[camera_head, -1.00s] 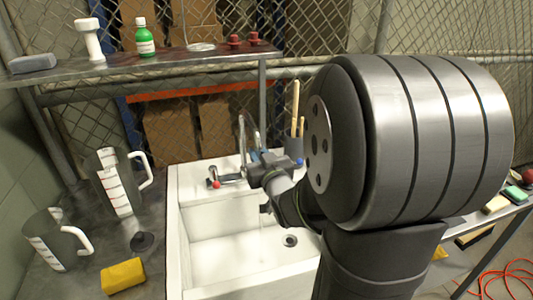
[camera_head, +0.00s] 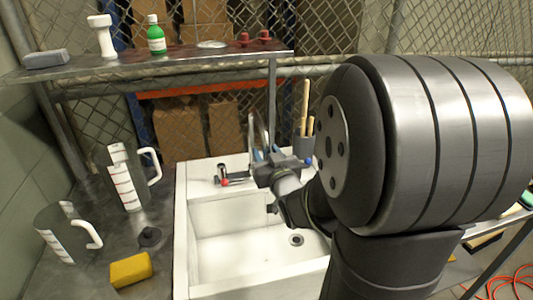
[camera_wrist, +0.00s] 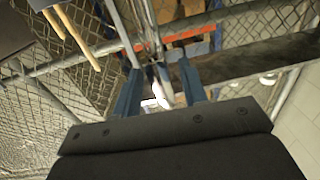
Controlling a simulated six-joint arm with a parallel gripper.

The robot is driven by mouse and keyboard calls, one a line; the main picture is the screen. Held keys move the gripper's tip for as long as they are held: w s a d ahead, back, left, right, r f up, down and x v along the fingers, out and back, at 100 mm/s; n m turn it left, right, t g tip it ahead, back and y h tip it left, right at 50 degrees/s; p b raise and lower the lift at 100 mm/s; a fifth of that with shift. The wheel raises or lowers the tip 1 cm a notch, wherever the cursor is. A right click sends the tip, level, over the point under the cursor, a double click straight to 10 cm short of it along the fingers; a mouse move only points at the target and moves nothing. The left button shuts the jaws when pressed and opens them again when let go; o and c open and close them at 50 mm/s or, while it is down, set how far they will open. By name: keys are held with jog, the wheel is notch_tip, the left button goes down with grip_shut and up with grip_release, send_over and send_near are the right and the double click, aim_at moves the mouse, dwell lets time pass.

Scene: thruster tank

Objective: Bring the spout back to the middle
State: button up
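The chrome spout (camera_head: 252,137) rises as a tall thin tube behind the basin of the white sink (camera_head: 184,232). The tap's red-marked handle (camera_head: 222,178) is to its left. My gripper (camera_head: 262,150) is at the spout, above the back of the basin. In the wrist view my gripper (camera_wrist: 160,85) has its two blue fingers apart, one on each side of the shiny spout (camera_wrist: 152,42). Gaps seem to show between fingers and metal; contact cannot be told. My wrist and arm hide the tap's base and part of the basin.
Two measuring jugs (camera_head: 126,180) (camera_head: 66,236), a black stopper (camera_head: 149,237) and a yellow sponge (camera_head: 130,270) are on the left counter. A holder (camera_head: 303,147) with wooden sticks stands close right of my gripper. A shelf (camera_head: 190,56) with bottles crosses behind.

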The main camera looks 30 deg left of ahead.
jog(key=v, duration=1.1)
jog(key=shift+s+d, duration=0.25)
jog(key=x, duration=1.2)
jog(key=shift+w+d, duration=0.1)
jog(key=shift+o, duration=0.4)
